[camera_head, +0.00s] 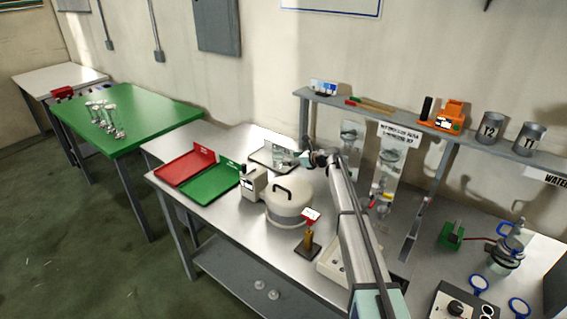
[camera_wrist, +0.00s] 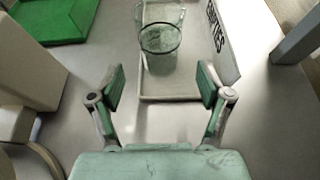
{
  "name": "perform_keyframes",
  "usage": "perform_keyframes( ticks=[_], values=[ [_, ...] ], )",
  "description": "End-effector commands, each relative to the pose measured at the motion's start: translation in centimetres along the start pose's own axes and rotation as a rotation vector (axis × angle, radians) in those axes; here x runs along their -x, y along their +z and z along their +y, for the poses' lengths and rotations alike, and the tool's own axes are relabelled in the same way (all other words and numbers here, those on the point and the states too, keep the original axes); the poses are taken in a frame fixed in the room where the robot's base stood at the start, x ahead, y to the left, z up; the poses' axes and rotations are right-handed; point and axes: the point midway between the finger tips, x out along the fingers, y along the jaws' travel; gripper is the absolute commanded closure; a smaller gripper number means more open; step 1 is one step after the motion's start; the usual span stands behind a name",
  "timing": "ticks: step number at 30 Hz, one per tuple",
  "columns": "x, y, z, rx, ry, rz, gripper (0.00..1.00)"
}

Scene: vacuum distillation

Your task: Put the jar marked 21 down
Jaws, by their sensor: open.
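In the wrist view a clear, empty-looking glass jar (camera_wrist: 160,40) stands in a pale shallow tray (camera_wrist: 168,90), just beyond my fingertips. No number is legible on it. My gripper (camera_wrist: 162,85) is open, its two fingers spread wide with nothing between the pads. In the head view my gripper (camera_head: 305,158) is at the far end of my arm, beside the tray (camera_head: 262,163) at the back of the steel bench. The jar is small there and partly hard to make out against the tray.
A label plate (camera_wrist: 222,40) stands along the tray's right side. A shelf post (camera_wrist: 297,38) is further right.

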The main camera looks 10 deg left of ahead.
Motion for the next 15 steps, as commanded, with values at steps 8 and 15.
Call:
perform_keyframes(
  ticks=[8,15],
  values=[
    [3.6,-0.1,0.1,0.000,-0.001,0.000,0.22],
    [4.2,0.0,0.0,0.000,-0.001,0.000,0.22]
  ],
)
